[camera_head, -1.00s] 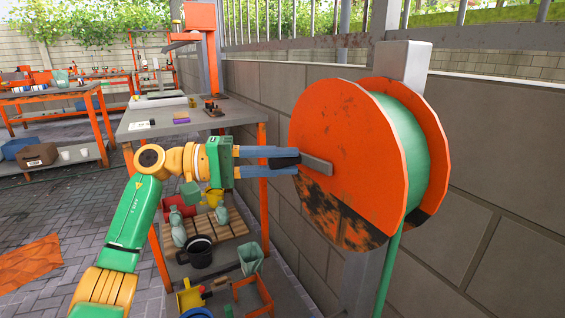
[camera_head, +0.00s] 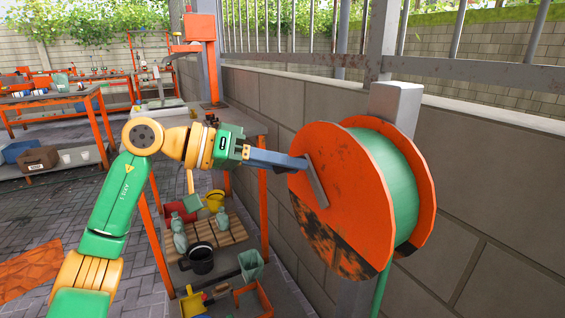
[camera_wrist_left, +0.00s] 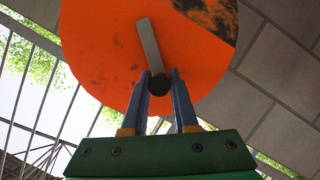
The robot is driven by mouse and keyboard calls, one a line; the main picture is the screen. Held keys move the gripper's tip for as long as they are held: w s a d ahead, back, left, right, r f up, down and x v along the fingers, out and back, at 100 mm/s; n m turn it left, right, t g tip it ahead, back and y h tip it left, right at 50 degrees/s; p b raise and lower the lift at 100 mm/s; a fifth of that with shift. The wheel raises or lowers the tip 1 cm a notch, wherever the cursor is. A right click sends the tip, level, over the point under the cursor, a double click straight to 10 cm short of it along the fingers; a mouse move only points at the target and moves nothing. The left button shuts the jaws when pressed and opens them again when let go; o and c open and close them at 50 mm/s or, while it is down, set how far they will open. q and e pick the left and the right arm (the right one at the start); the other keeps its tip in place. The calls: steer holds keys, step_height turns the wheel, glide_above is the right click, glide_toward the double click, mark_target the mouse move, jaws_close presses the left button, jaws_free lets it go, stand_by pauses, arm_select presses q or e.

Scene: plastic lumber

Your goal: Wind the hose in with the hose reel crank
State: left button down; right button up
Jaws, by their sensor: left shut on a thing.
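The orange hose reel (camera_head: 345,185) stands on a grey post at the right of the head view, with pale green hose (camera_head: 395,185) wound between its discs. A grey crank arm (camera_head: 317,182) lies across the reel's near face, tilted, its handle end at the upper left. My left gripper (camera_head: 300,163) is shut on the dark crank handle, mostly hidden by the fingers there. In the left wrist view, the round dark handle (camera_wrist_left: 159,84) sits between the two blue fingers, and the crank arm (camera_wrist_left: 149,45) runs up from it. My right gripper is not in view.
A grey block wall (camera_head: 480,190) with a metal fence on top runs behind the reel. Left of the reel stands an orange-framed shelf with a black mug (camera_head: 201,258), a wooden pallet (camera_head: 222,232) and other items. Paved floor is open at far left.

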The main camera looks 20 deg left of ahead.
arm_select(q)
steer(key=shift+s+d+r+m+t+y+p, duration=0.35)
steer(key=shift+d+r+m+y, duration=0.15)
steer(key=shift+m, duration=0.3)
steer(key=c, duration=0.7)
jaws_free()
steer(key=shift+d, duration=0.1)
steer(key=shift+v, duration=3.6)
steer(key=shift+r, duration=0.1)
